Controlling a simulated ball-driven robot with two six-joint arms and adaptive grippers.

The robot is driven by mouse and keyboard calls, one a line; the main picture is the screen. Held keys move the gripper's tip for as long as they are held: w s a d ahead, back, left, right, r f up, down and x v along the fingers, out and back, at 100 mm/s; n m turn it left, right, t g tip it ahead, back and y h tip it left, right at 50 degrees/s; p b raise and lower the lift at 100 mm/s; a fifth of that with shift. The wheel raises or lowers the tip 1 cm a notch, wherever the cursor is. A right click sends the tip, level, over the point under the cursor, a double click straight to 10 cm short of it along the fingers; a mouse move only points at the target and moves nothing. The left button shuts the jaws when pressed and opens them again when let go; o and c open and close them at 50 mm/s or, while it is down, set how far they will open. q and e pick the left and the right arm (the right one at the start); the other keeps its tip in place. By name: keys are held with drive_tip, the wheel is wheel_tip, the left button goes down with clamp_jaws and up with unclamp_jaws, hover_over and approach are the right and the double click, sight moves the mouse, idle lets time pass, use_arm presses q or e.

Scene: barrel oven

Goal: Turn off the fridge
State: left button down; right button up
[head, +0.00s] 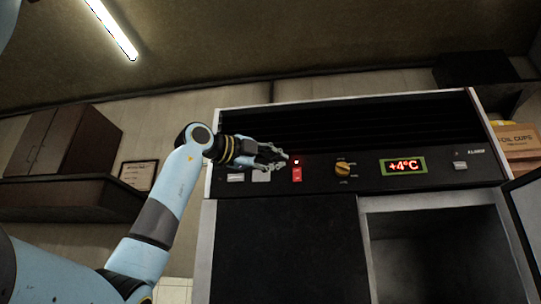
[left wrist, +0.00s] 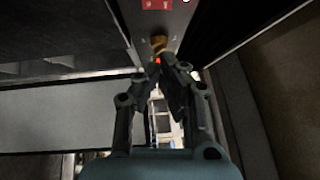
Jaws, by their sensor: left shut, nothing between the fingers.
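The fridge (head: 285,250) has a black control panel across its upper front. A red rocker switch (head: 297,174) sits on the panel, with a small lit red lamp (head: 296,161) just above it. My left gripper (head: 285,157) is shut and empty, just left of the switch and lamp; I cannot tell whether it touches the panel. In the left wrist view its fingertips (left wrist: 165,62) close together near a red glow (left wrist: 157,61), below the yellow knob. A lit display (head: 404,166) reads +4°C. My right gripper is not in view.
A yellow knob (head: 343,170) is right of the red switch and also shows in the left wrist view (left wrist: 159,42). A switch labelled ALARM (head: 460,166) is at the panel's right. An open fridge door (head: 525,210) stands at the right edge.

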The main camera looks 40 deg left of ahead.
sight(295, 169)
use_arm(q)
drive_tip(key=w+p, duration=0.1)
drive_tip(key=w, duration=0.1)
drive_tip(key=w+p, duration=0.2)
drive_tip(key=w, duration=0.1)
drive_tip(key=w+r+p, duration=0.1)
drive_tip(key=w, duration=0.2)
drive_tip(key=shift+w+a, duration=0.1)
drive_tip(key=shift+w, duration=0.15)
drive_tip(key=shift+w+a, duration=0.2)
drive_tip(key=shift+w, duration=0.1)
